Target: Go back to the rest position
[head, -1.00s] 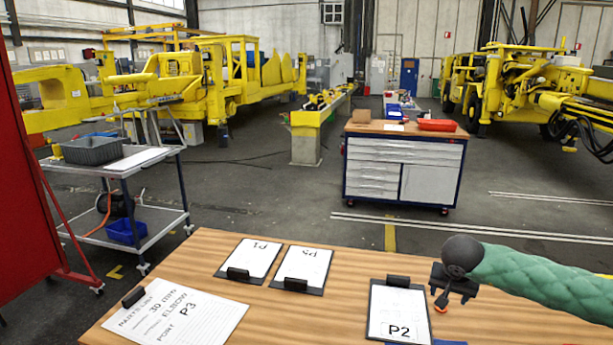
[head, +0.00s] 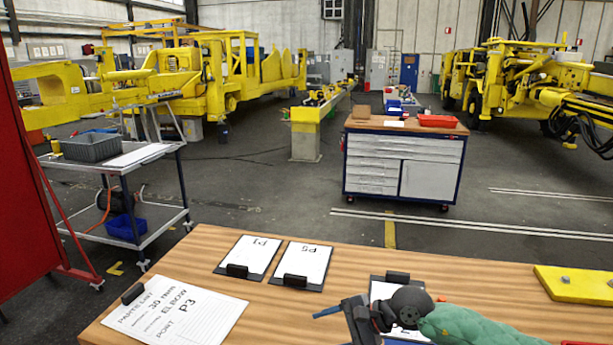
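My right gripper (head: 352,318) is at the bottom of the head view, low over the front of the wooden table (head: 460,277). Its green-sleeved arm comes in from the right. The gripper and its dark wrist cover much of the P2 clipboard (head: 384,290). A thin blue piece (head: 327,312) shows at the gripper's left side; I cannot tell if it is held or lies beyond. The finger gap is not clear. My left gripper is out of view.
Clipboards P1 (head: 248,256) and P5 (head: 301,265) and the P3 sheet (head: 177,314) lie on the table. A yellow plate (head: 578,284) with small fittings lies at the right. A grey cart (head: 150,208) and a drawer cabinet (head: 403,165) stand beyond.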

